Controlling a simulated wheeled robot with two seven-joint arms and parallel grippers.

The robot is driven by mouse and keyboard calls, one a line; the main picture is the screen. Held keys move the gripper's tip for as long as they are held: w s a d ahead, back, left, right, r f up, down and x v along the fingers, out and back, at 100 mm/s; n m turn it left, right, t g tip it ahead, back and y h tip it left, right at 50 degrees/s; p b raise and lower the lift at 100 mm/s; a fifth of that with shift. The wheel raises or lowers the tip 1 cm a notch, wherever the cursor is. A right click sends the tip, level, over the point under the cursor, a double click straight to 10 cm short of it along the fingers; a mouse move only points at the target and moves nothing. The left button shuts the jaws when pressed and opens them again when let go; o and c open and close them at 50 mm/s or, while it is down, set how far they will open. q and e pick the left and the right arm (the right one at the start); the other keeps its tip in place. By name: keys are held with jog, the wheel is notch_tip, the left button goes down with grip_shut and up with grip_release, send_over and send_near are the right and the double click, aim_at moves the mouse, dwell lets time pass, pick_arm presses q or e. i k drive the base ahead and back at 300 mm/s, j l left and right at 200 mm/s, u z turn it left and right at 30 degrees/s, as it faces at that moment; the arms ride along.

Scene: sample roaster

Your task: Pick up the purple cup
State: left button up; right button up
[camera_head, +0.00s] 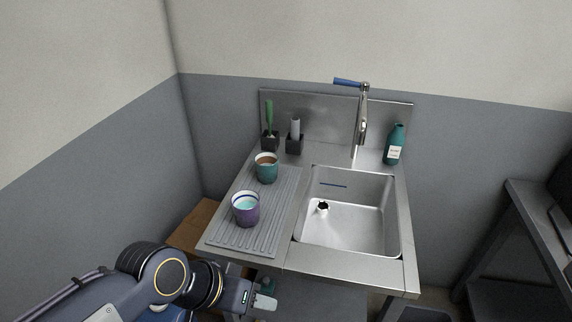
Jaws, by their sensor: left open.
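The purple cup (246,211) stands upright on the ribbed drainboard (228,237) at the left of the sink unit. Its inside looks light teal, and its rim is pale. My left gripper (266,296) is at the bottom of the view, below the front edge of the sink unit in the picture. It is open and apart from the cup. Its fingers are small and partly hidden. My right gripper is not in view.
A teal cup (266,170) stands just behind the purple one. The sink basin (350,232) lies right of the drainboard, under a faucet (361,120). A green bottle (394,146) and two dark holders with a green brush (269,122) and grey item (295,130) stand behind.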

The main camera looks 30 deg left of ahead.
aim_at(245, 203)
jog(key=k+j+u, duration=0.1)
jog(key=u, duration=0.4)
jog(key=j+u, duration=0.45)
jog(key=k+l, duration=0.05)
jog(key=l, duration=0.05)
